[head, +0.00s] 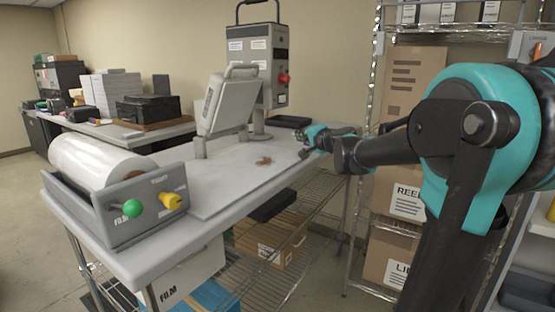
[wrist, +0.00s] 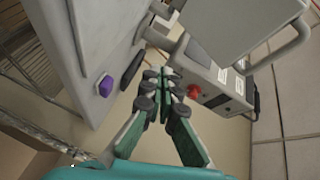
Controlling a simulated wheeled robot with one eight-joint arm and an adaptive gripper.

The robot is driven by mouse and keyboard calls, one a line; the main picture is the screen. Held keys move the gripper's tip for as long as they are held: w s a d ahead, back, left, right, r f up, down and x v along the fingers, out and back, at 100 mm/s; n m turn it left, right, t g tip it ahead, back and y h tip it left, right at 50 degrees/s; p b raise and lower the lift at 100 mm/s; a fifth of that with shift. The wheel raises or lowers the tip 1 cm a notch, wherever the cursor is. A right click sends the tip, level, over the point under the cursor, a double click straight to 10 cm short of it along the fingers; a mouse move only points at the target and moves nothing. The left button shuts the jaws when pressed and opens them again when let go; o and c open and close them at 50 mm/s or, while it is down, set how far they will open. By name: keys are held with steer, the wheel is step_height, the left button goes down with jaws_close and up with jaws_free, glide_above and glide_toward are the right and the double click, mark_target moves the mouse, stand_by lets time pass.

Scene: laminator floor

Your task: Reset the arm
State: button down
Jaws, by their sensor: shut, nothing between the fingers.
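My arm reaches in from the right in the head view. My gripper (head: 306,152) is over the right edge of the grey worktable (head: 130,262). In the wrist view my gripper (wrist: 166,75) shows with its green and grey fingers together and nothing between them. The fingertips point toward the laminator's control box (head: 258,62) with its red button. The tilted grey laminator lid (head: 222,103) stands to the left of that box.
A film roll (head: 105,160) lies in a grey holder with green and yellow knobs at the table's left end. A wire rack (head: 372,110) with cartons stands at right. A back table (head: 160,135) holds paper and a black box.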

steer(key=s+d+f+n+g+h, duration=0.2)
steer(key=s+d+f+n+g, duration=0.15)
steer(key=s+f, duration=1.05)
steer(key=s+d+f+n+g+h, duration=0.2)
steer(key=s+f+n+g, duration=0.3)
steer(key=s+f, duration=0.9)
steer(key=s+d+f+g+h, duration=0.2)
steer(key=s+d+f+h, duration=0.1)
steer(key=s+d+f, duration=0.3)
step_height(320, 180, down, 2)
steer(key=shift+s+f+n, duration=0.1)
steer(key=shift+s+n, duration=0.35)
steer(key=shift+s, duration=0.75)
